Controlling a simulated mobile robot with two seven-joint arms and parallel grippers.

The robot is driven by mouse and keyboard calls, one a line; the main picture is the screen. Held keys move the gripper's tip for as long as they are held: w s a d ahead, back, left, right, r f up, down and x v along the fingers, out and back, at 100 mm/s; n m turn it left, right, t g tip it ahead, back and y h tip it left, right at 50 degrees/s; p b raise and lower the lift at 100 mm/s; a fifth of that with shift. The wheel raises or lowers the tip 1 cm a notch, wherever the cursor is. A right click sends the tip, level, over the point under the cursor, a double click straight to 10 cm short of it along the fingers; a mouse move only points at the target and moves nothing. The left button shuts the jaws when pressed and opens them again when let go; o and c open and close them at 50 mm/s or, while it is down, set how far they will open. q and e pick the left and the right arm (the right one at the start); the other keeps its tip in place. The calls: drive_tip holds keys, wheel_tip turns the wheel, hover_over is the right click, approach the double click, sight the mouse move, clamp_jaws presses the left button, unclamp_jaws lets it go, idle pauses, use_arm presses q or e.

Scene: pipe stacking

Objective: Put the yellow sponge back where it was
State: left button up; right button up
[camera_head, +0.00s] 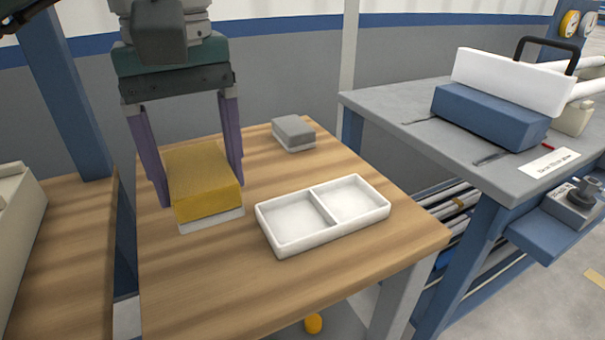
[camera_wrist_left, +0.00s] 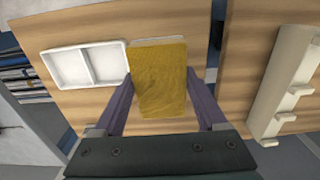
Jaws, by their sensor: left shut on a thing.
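The yellow sponge (camera_head: 204,184), with a pale layer along its bottom, is between the two purple fingers of my left gripper (camera_head: 198,187), over the left part of the wooden table (camera_head: 215,285). I cannot tell whether it rests on the tabletop or is just above it. In the left wrist view the sponge (camera_wrist_left: 159,82) fills the space between the fingers of the left gripper (camera_wrist_left: 160,95). The left gripper is shut on it. My right gripper is not in view.
A white two-compartment tray (camera_head: 325,210) stands empty to the right of the sponge. A grey sponge-like block (camera_head: 293,131) lies behind the tray. A grey-topped bench (camera_head: 400,112) with a blue and white device stands at the right. The front of the table is clear.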

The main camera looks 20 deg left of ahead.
sight(222, 261)
use_arm(q)
wheel_tip(222, 261, down, 10)
drive_tip(key=shift+f+b, duration=0.1)
drive_tip(key=shift+b, duration=0.45)
drive_tip(key=shift+w, duration=0.1)
drive_tip(key=o, duration=1.1)
drive_tip(key=shift+r, duration=0.55)
wheel_tip(222, 261, up, 11)
drive_tip(key=shift+r+p, duration=0.1)
drive_tip(key=shift+p, duration=0.55)
